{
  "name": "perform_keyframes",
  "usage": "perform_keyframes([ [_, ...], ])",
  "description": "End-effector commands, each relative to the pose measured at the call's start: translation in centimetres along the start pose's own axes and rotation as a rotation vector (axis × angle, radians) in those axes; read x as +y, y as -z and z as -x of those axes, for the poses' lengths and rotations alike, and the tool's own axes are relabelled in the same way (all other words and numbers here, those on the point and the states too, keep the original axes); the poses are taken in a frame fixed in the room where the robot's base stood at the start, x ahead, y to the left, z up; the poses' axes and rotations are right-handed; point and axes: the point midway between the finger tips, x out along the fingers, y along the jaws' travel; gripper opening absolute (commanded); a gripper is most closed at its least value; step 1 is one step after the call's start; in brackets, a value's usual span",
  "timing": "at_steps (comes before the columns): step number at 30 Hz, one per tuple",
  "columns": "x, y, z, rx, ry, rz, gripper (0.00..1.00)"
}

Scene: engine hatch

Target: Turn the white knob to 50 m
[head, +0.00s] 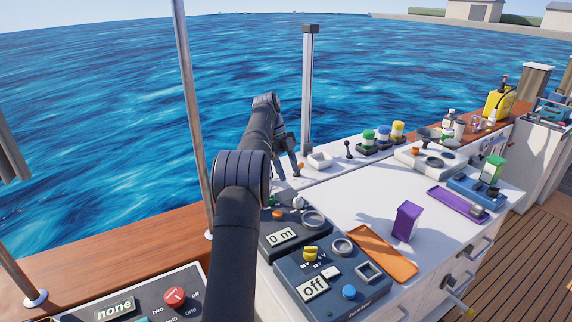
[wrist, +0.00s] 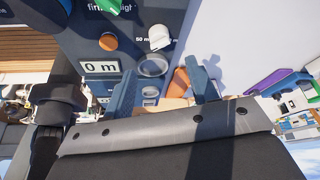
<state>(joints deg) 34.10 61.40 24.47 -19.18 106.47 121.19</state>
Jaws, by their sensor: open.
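The white knob (head: 298,202) sits at the far end of a dark panel whose display (head: 281,237) reads "0 m". In the wrist view the white knob (wrist: 159,38) is near the top, with small lettering beside it that includes "50". The display (wrist: 101,68) there also reads "0 m". My gripper (head: 288,172) is open and empty, above and beyond the panel in the head view. In the wrist view my gripper (wrist: 160,85) has its two blue fingers spread, below the knob and apart from it.
An orange button (wrist: 108,42) and a grey ring (wrist: 153,65) sit close to the knob. A second panel with a yellow knob (head: 310,253) reads "off". An orange tray (head: 383,252) and a purple block (head: 407,221) stand to the right. A pole (head: 307,90) rises behind.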

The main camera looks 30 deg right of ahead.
Motion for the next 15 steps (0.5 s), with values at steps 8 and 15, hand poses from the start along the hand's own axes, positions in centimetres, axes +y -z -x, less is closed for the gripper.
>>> perform_keyframes([
  [8,0.0,0.0,1.7,0.0,0.0,0.001,0.53],
  [15,0.1,0.0,1.8,0.0,0.0,0.001,0.53],
])
